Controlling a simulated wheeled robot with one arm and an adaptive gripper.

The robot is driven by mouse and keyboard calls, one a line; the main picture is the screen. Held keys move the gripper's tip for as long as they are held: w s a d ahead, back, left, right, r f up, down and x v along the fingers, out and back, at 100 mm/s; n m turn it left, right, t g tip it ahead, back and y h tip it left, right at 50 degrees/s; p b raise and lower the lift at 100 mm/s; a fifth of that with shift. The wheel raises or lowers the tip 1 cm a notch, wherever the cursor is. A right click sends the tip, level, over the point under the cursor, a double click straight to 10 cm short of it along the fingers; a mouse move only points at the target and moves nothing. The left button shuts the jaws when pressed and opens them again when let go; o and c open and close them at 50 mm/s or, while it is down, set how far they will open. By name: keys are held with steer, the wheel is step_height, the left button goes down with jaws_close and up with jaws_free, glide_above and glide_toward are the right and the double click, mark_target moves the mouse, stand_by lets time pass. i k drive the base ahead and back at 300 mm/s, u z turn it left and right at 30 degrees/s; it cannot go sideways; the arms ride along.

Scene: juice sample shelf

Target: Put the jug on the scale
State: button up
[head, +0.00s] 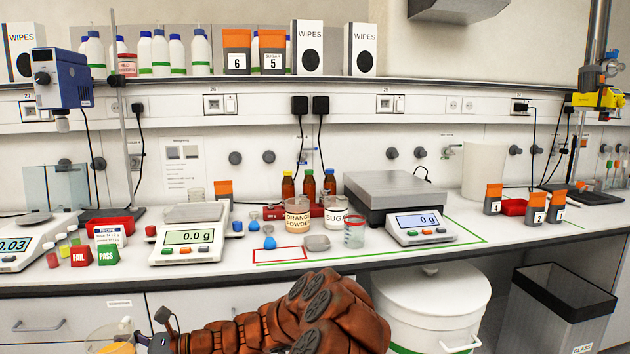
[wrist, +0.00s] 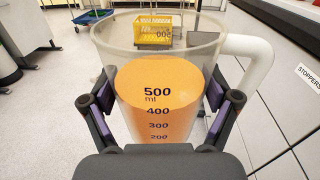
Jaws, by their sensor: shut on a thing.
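The jug (wrist: 160,85) is clear, with 500, 400, 300 and 200 ml marks, orange liquid up to about the 500 mark and a white handle on its right. My gripper (wrist: 160,105) is shut around its sides. In the head view the jug (head: 112,335) shows partly at the bottom left edge, below and in front of the bench. A large scale (head: 400,192) with a bare grey plate reads 0 g at the bench's middle right. A smaller scale (head: 190,240) reads 0.0 g at left, and another scale (head: 22,240) reads 0.03 at the far left.
An orange powder beaker (head: 298,218), a sugar beaker (head: 335,213) and a small clear beaker (head: 354,232) stand left of the large scale. A white bin (head: 430,300) and a black-rimmed glass bin (head: 565,290) stand below the bench. A yellow basket (wrist: 153,32) lies beyond the jug.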

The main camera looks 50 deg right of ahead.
mark_target(403, 186)
steer(key=z, duration=1.5)
